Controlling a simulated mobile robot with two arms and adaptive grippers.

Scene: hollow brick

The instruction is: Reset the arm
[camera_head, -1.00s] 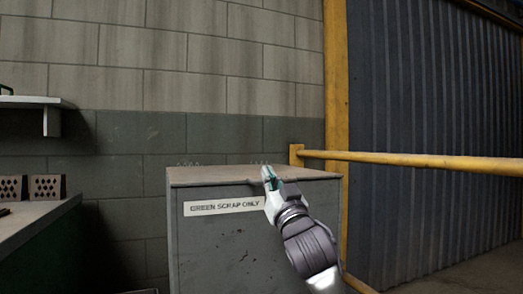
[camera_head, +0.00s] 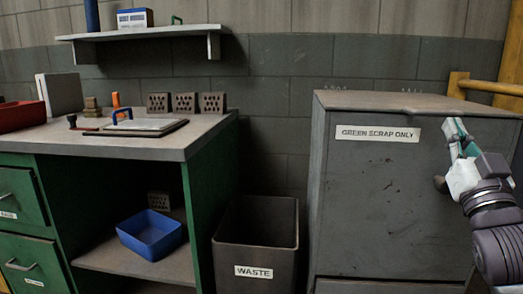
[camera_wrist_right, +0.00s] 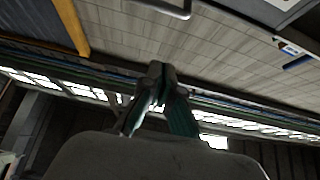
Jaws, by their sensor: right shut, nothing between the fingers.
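My right gripper (camera_head: 452,132) is at the right of the head view, in front of the grey bin labelled "GREEN SCRAP ONLY" (camera_head: 370,205). Its teal fingers point up and it is shut with nothing between the fingers. In the right wrist view the two fingers (camera_wrist_right: 158,85) meet near the middle, with the wall and ceiling windows behind them. My left gripper is not in view.
A workbench (camera_head: 150,145) stands at the left with several hollow bricks (camera_head: 185,102) along its back. A blue tray (camera_head: 150,234) sits on its lower shelf. A dark waste bin (camera_head: 255,247) stands between bench and scrap bin. A yellow rail (camera_head: 490,87) is at far right.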

